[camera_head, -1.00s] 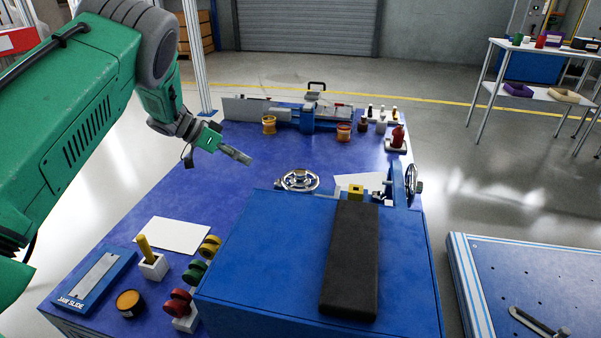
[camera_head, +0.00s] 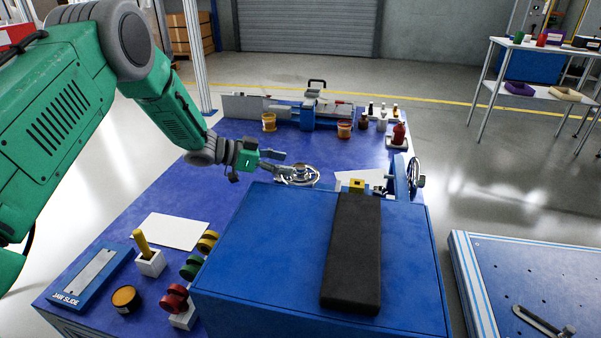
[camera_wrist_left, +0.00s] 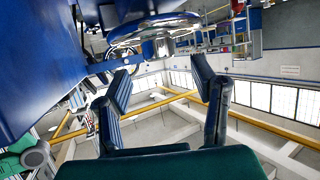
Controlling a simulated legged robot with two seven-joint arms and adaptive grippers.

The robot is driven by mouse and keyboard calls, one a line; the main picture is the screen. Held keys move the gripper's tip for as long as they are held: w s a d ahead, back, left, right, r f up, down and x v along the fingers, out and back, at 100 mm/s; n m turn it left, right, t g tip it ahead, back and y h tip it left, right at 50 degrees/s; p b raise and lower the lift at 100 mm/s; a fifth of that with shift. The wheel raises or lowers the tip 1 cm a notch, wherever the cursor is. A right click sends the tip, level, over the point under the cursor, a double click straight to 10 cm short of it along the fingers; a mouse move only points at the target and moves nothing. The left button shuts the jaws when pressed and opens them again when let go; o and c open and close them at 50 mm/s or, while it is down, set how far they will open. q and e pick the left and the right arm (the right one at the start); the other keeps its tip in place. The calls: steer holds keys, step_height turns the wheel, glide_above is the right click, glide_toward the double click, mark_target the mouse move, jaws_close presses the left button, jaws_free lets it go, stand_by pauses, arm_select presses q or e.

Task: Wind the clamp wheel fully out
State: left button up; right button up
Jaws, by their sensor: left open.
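A silver handwheel (camera_head: 297,175) lies flat at the back left corner of the blue box. A second handwheel (camera_head: 414,172) stands upright on a blue bracket at the right. The pictures do not label either one as the clamp wheel. My left gripper (camera_head: 281,162) is open and empty, with its fingers at the left rim of the flat wheel. In the left wrist view the open fingers (camera_wrist_left: 160,88) point toward the wheel rim (camera_wrist_left: 150,30), with nothing between them. I cannot tell whether they touch it. My right gripper is not in view.
The blue box (camera_head: 260,245) with a black pad (camera_head: 352,255) fills the front right of the table. A jaw slide tray (camera_head: 92,278), a white sheet (camera_head: 172,231) and coloured rollers lie at the front left.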

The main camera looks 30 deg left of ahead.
mark_target(299, 166)
arm_select(q)
steer(key=b+x, duration=0.1)
steer(key=x, duration=0.4)
steer(key=shift+w+d+f, duration=0.1)
steer(key=shift+w+d, duration=0.1)
jaws_close()
steer(key=c, duration=1.2)
jaws_free()
steer(key=shift+r+n+t+y+p, duration=0.3)
steer(key=shift+n+t+y+p, duration=0.3)
steer(key=shift+p, duration=0.5)
steer(key=c, duration=1.2)
jaws_free()
steer(key=shift+n+t+y+p, duration=0.4)
steer(key=shift+n+y+p, duration=0.1)
steer(key=shift+n+p, duration=0.15)
steer(key=c, duration=1.2)
jaws_free()
steer(key=shift+f+n+y, duration=0.2)
steer(key=shift+n+y, duration=0.25)
steer(key=shift+y, duration=0.05)
